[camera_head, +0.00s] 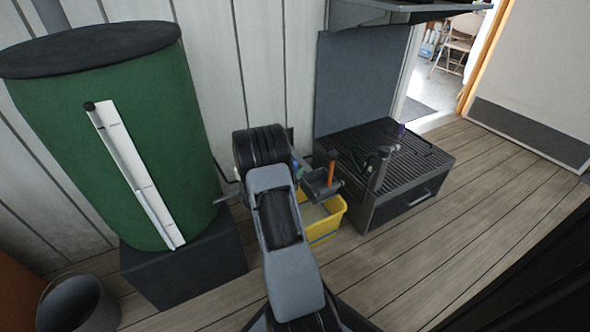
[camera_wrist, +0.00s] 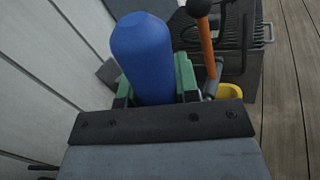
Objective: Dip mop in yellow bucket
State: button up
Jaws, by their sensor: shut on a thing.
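The yellow bucket (camera_head: 326,222) stands on the floor beside the dark ribbed box, partly behind my arm. A bit of its yellow edge (camera_wrist: 228,91) shows in the wrist view. An orange lever (camera_head: 332,168) with a dark knob rises over the bucket; in the wrist view the lever (camera_wrist: 207,52) is right of my gripper. My gripper (camera_wrist: 154,88) has green fingers shut on a thick blue rounded shaft (camera_wrist: 143,50), which looks like the mop's handle. In the head view my gripper (camera_head: 299,170) is mostly hidden by my arm, above the bucket's back left. No mop head shows.
The dark ribbed box (camera_head: 408,165) with items on top stands close right of the bucket. A green barrel (camera_head: 140,140) on a dark block is at left, with a grey bin (camera_head: 76,304) in front. A white panelled wall is behind. Plank floor at right is clear.

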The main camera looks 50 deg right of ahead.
notch_tip(320, 180, down, 13)
jog(key=b, duration=0.3)
dwell(0.7)
jog(key=shift+f, duration=0.1)
dwell(0.3)
